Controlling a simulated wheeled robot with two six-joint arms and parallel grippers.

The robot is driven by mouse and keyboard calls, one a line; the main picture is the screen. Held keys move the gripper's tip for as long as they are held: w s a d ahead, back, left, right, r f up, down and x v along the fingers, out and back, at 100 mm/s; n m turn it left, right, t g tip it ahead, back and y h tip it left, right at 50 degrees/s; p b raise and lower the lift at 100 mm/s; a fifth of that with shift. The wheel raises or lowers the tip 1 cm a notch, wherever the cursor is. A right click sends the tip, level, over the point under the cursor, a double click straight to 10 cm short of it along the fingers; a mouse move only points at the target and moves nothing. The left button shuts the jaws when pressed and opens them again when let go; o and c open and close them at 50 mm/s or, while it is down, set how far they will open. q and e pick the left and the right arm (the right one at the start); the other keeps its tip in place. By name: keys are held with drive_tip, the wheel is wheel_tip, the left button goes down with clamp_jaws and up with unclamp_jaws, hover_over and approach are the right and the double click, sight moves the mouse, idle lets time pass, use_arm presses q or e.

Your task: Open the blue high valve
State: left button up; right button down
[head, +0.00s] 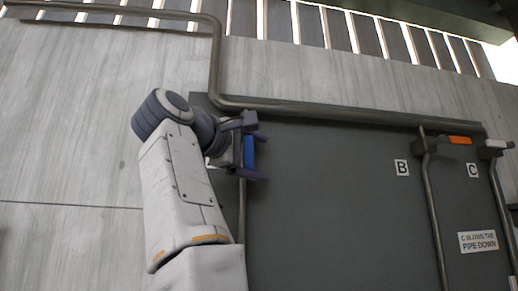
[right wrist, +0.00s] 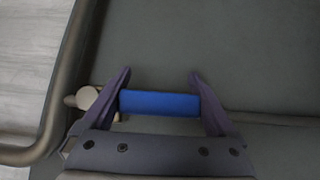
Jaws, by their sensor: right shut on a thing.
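The blue high valve handle (head: 249,152) is at the left end of the grey panel, on a vertical pipe. My right gripper (head: 261,156) is shut on this blue handle, with one finger above it and one below. In the right wrist view the blue handle (right wrist: 160,103) lies lengthwise between the two dark fingers (right wrist: 160,82). A pale round valve hub (right wrist: 88,98) shows just left of it. My gripper and wrist partly hide the valve body in the head view. My left gripper is not in view.
An orange valve handle (head: 460,140) near sign B (head: 402,167) and a white-grey valve (head: 493,145) near sign C (head: 473,170) are on the right. A thick pipe (head: 330,113) runs along the panel's top. The panel's middle (head: 320,200) is clear.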

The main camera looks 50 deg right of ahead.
sight(245, 151)
drive_tip(key=shift+a, duration=0.1)
idle(0.5)
unclamp_jaws()
drive_tip(key=a, duration=0.9)
drive_tip(key=shift+s+a+p, duration=0.2)
drive_tip(key=shift+s+p, duration=0.2)
drive_tip(key=shift+s+a, duration=0.15)
drive_tip(key=shift+a, duration=0.4)
